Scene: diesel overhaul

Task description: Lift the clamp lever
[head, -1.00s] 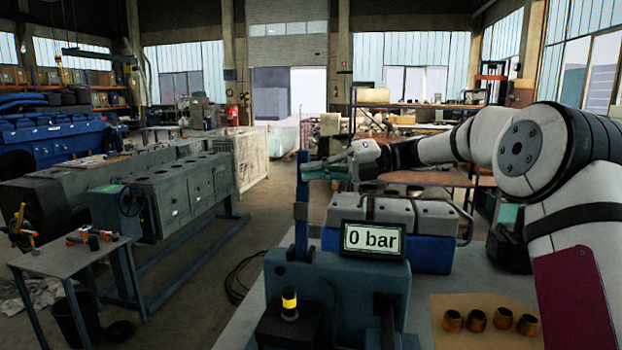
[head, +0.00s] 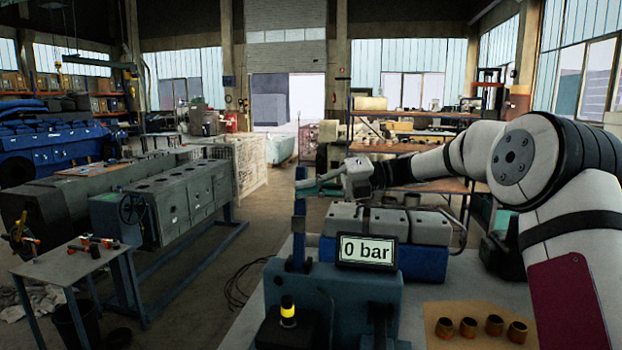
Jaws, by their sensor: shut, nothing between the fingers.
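A blue upright bar (head: 299,228) rises from the left side of the blue-grey test stand (head: 360,297). It looks like the clamp lever, though I cannot be sure of this. My gripper (head: 305,184) is at the upper part of this bar, coming in from the right. Its fingers look shut with nothing held between them. The fingertips overlap the bar in the picture; whether they touch it I cannot tell. The display (head: 367,251) on the stand reads 0 bar.
A black box with a yellow-banded knob (head: 288,307) is at the stand's front left. Several brass-coloured rings (head: 469,327) lie on a tan mat at right. A grey and blue engine block (head: 405,262) is behind the stand, below my arm.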

